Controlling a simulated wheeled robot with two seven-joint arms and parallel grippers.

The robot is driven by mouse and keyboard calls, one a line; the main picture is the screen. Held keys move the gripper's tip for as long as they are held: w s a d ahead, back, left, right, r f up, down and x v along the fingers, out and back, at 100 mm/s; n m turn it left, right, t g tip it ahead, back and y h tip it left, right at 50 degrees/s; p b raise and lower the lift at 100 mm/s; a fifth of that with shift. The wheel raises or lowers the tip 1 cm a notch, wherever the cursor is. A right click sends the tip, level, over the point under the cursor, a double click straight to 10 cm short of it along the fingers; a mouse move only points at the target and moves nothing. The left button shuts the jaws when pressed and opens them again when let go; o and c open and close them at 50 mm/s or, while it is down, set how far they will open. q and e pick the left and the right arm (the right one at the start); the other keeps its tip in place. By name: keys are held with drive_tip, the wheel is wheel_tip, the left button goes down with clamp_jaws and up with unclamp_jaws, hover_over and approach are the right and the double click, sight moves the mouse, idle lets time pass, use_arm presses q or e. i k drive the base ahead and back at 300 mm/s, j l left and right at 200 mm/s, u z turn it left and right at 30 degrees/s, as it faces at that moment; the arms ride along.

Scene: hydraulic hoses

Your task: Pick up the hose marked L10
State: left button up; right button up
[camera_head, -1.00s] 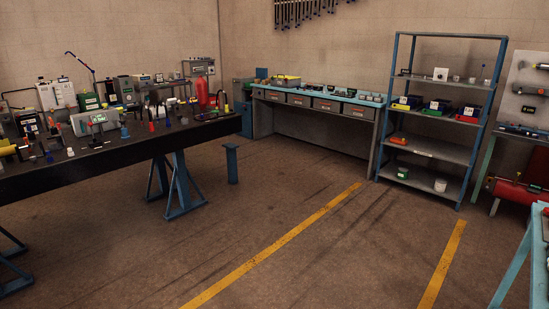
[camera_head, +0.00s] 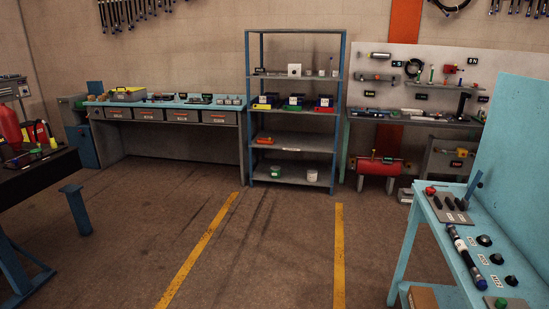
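No hose with a readable L10 mark shows. A row of dark hoses or rods with bluish ends (camera_head: 130,12) hangs on the back wall at the upper left. A similar row (camera_head: 512,6) hangs at the upper right, cut by the picture's top edge. Neither of my grippers is in view.
A blue-framed shelf (camera_head: 247,110) with small bins stands at the back middle. A drawer bench (camera_head: 130,138) is left of it. A dark table (camera_head: 40,175) is at the left edge, a light blue bench (camera_head: 408,250) at the near right. The floor with yellow lines (camera_head: 203,245) is clear between.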

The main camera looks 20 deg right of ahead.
sight(479, 280)
drive_tip(key=i+l+z, duration=0.2)
drive_tip(key=i+z, duration=0.2)
drive_tip(key=i, duration=0.15)
drive_tip(key=i+z, duration=0.4)
drive_tip(key=i+j+z, duration=0.2)
drive_tip(key=i+z, duration=0.15)
drive_tip(key=i, duration=0.3)
drive_tip(key=i+z, duration=0.55)
drive_tip(key=z, duration=0.15)
drive_tip(key=i+j+z, duration=0.1)
drive_tip(key=i+z, duration=0.4)
drive_tip(key=z, duration=0.25)
drive_tip(key=i+z, duration=0.1)
drive_tip(key=z, duration=0.35)
drive_tip(key=i+z, duration=0.15)
drive_tip(key=z, duration=0.25)
drive_tip(key=i+j+z, duration=0.1)
drive_tip(key=z, duration=0.35)
